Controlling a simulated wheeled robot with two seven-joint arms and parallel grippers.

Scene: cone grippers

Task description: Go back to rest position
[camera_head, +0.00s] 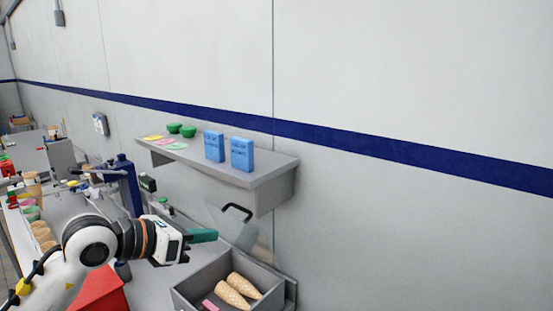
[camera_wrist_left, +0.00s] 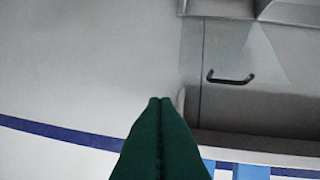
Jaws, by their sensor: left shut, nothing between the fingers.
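My left arm (camera_head: 95,245) comes in from the lower left in the head view. My left gripper (camera_head: 205,236) has green fingers, is shut and holds nothing. It is above the counter, to the left of a clear lid with a black handle (camera_head: 237,210). In the left wrist view the closed green fingers (camera_wrist_left: 160,105) point up the picture, with the black handle (camera_wrist_left: 231,77) to their right and apart from them. My right gripper is not in view.
An open grey box (camera_head: 187,298) with cones (camera_head: 243,286) stands below the gripper. A wall shelf (camera_head: 270,177) holds two blue boxes (camera_head: 241,155) and green bowls (camera_head: 188,131). A red container (camera_head: 100,290) and a blue bottle (camera_head: 129,185) are near my arm.

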